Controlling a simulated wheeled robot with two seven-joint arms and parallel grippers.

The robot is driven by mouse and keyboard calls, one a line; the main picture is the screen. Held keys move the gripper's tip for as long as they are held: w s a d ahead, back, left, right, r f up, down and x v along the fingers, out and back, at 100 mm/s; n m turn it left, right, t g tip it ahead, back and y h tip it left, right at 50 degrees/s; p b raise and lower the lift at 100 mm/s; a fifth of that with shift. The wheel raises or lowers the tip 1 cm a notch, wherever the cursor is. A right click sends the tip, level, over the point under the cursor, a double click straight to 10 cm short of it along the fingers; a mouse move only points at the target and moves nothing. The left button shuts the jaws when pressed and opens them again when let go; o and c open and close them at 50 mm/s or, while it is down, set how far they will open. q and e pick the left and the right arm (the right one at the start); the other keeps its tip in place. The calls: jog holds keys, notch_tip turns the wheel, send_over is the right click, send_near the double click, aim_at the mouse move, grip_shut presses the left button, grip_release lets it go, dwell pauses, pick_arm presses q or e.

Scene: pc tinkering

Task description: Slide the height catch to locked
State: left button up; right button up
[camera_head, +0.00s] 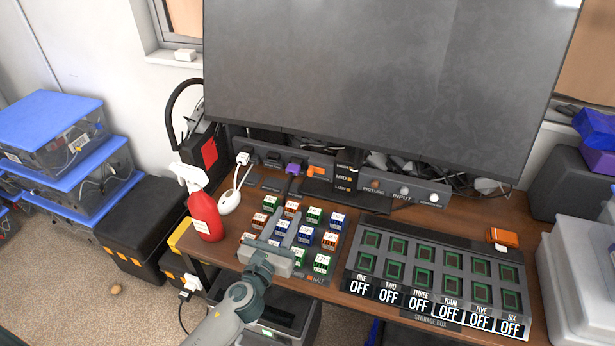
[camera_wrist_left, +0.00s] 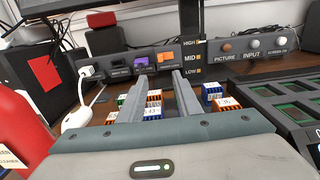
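My left gripper (camera_head: 283,218) comes in from the left over the small labelled blocks on the desk. In the left wrist view its two fingers (camera_wrist_left: 161,78) are apart with nothing held between them. They point toward the dark control panel. An orange piece (camera_wrist_left: 166,54), probably the height catch, sits on that panel beyond the fingertips and apart from them; the small label below it is hard to read. It also shows in the head view (camera_head: 315,172), left of the monitor post with its HIGH, MID and LOW marks (camera_wrist_left: 191,58). My right gripper is not in view.
A purple piece (camera_wrist_left: 144,62) sits left of the orange one. PICTURE, INPUT and SCREEN ON controls (camera_wrist_left: 251,47) are at the right. A red spray bottle (camera_head: 206,214) and white mouse-like device (camera_head: 229,201) stand left. The storage box (camera_head: 433,318) is right. The monitor (camera_head: 385,70) overhangs the panel.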

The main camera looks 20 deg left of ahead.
aim_at(309, 173)
pick_arm(q)
jog(key=w, duration=1.7)
jog(key=shift+d, duration=0.3)
